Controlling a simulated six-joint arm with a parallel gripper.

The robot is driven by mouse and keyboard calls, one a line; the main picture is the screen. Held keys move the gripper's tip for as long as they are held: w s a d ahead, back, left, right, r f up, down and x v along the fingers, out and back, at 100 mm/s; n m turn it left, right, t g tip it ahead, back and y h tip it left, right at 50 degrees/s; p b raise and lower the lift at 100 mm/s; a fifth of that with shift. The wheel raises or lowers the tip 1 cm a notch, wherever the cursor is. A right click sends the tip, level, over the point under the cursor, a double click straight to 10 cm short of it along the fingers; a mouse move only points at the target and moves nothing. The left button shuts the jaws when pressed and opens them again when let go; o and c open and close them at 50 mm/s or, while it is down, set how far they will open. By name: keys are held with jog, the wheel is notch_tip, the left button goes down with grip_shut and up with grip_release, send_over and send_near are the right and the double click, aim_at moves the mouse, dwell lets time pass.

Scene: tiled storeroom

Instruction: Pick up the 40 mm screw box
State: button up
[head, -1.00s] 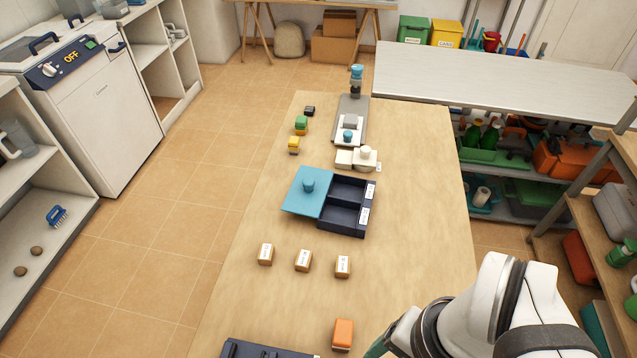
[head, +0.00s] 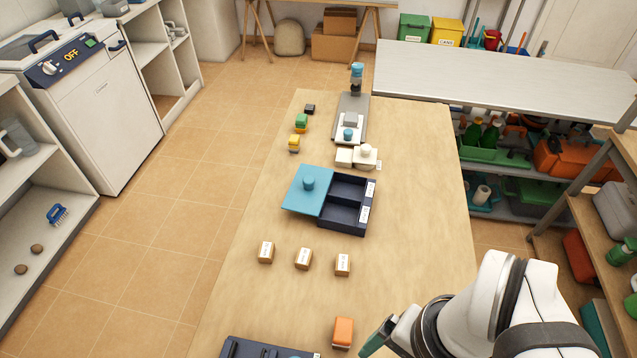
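Three small brown boxes with white labels stand in a row on the wooden table: a left box (head: 266,252), a middle box (head: 303,259) and a right box (head: 342,265). The label print is too small to read, so I cannot tell which is the 40 mm screw box. My gripper (head: 376,340) is at the lower right, to the right of an orange block and nearer the camera than the boxes. Only a green-tipped part of it shows, and its opening cannot be made out. The boxes are apart from it.
An orange block (head: 343,332) stands just left of my gripper. A dark tray (head: 235,349) lies at the front edge of view. Behind the boxes is a dark compartment box (head: 342,218) with a blue lid (head: 305,190) partly across it. Table right of the boxes is clear.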

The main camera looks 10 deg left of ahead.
jog(key=w+r+n, duration=0.3)
jog(key=w, duration=0.2)
jog(key=n+g+h, duration=0.1)
jog(key=n+h, duration=0.4)
jog(key=n, duration=1.1)
send_over(303, 256)
jog(key=s, duration=0.1)
notch_tip(303, 256, down, 5)
jog(key=w+a+f+n+h, duration=0.1)
jog(key=a+f+n, duration=0.3)
jog(key=a+f, duration=0.15)
jog(key=shift+t, duration=0.4)
jog(key=x, duration=1.4)
jog(key=shift+w+f, duration=0.15)
jog(key=shift+w, duration=0.1)
grip_shut()
